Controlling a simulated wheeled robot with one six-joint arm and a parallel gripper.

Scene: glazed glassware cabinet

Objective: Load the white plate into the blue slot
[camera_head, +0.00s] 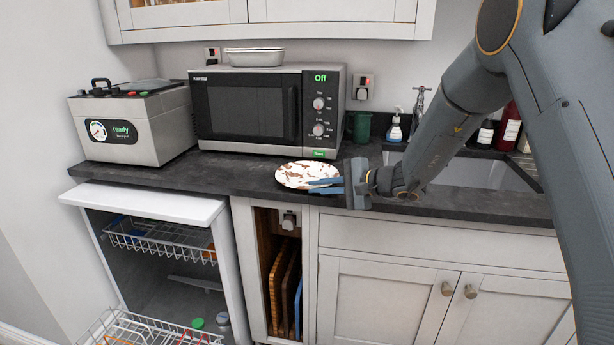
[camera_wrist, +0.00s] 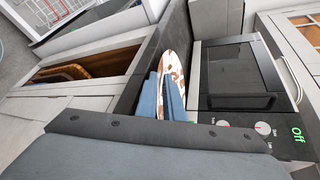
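The white plate (camera_head: 296,174), blotched with brown, lies about level at the counter's front edge, before the microwave. In the wrist view the plate (camera_wrist: 167,62) shows nearly edge-on. My gripper (camera_head: 325,186) is at the plate's right front rim, its two blue fingers close together and overlapping the rim in view. In the wrist view the fingers of my gripper (camera_wrist: 160,97) cover part of the plate; whether they press on it is unclear. The open dishwasher at lower left has a pulled-out lower rack (camera_head: 125,328) with coloured parts; I cannot clearly make out the blue slot.
The upper rack (camera_head: 165,240) sits inside the dishwasher under a white top panel (camera_head: 150,203). A microwave (camera_head: 250,110) and a grey machine (camera_head: 130,122) stand on the counter. Boards stand in a narrow cubby (camera_head: 283,290). A sink (camera_head: 460,172) and bottles are at right.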

